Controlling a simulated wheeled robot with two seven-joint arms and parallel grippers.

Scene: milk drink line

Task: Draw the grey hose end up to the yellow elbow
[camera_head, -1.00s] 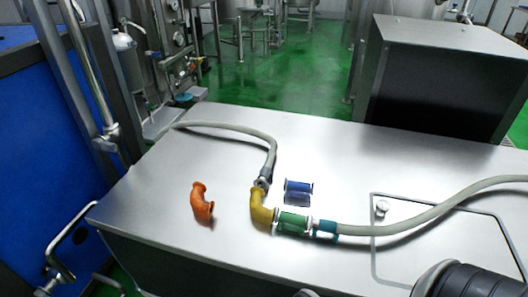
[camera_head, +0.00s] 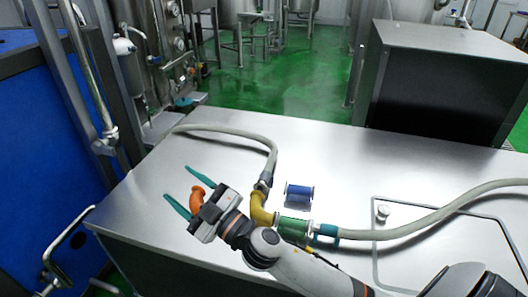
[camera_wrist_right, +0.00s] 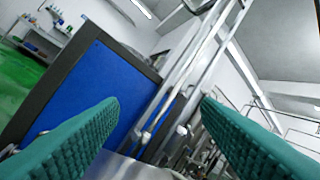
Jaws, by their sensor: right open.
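The yellow elbow (camera_head: 259,209) lies on the steel table. The metal end of the grey hose (camera_head: 264,182) is right at the elbow's upper opening; I cannot tell if a small gap is left. A green coupling (camera_head: 293,228) sits at the elbow's other end. My right gripper (camera_head: 177,182) is open, left of the yellow elbow, its teal fingers on either side of the orange elbow (camera_head: 196,197), which is partly hidden. I cannot tell if they touch it. In the right wrist view the gripper (camera_wrist_right: 160,104) is spread and empty. My left gripper is out of view.
A blue spool-shaped piece (camera_head: 299,191) lies right of the yellow elbow. A second grey hose (camera_head: 430,218) with a teal end (camera_head: 326,232) runs right from the green coupling. A dark box (camera_head: 445,85) stands at the back right.

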